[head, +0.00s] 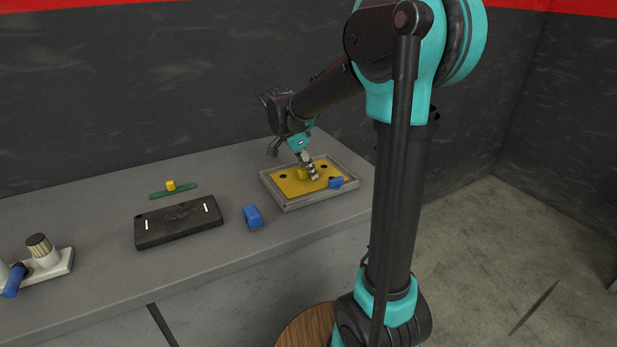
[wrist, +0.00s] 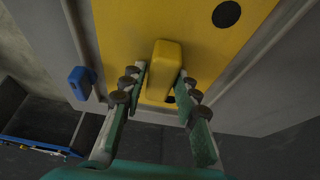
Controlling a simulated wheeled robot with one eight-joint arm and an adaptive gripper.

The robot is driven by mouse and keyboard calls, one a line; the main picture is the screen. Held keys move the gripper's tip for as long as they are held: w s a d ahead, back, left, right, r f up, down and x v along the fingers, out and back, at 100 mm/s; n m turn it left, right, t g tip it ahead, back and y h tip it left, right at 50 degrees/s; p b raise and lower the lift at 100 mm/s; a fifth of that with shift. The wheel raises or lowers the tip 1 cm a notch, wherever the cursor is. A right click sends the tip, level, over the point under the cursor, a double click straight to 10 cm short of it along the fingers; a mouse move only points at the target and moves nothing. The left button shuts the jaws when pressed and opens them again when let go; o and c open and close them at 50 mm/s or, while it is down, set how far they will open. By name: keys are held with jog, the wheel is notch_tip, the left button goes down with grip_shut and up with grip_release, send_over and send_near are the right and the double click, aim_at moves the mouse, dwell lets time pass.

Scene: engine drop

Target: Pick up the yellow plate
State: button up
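The yellow plate (head: 290,186) lies in a shallow grey tray (head: 289,206) at the right end of the bench. It has dark round holes and a raised yellow block handle. In the wrist view the yellow plate (wrist: 125,35) fills the upper middle, with its handle (wrist: 163,68) standing up from it. My gripper (head: 309,172) is down at the plate. In the wrist view my gripper (wrist: 162,85) has its fingers apart, one on each side of the handle. A gap shows on the right; I cannot tell whether the left finger touches.
A blue block (head: 336,183) sits at the tray's right rim; another blue block (head: 253,216) lies left of the tray. A black case (head: 179,222), a green strip with a yellow knob (head: 172,190) and a white fixture (head: 48,262) stand further left on the grey bench.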

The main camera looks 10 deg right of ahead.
grip_shut()
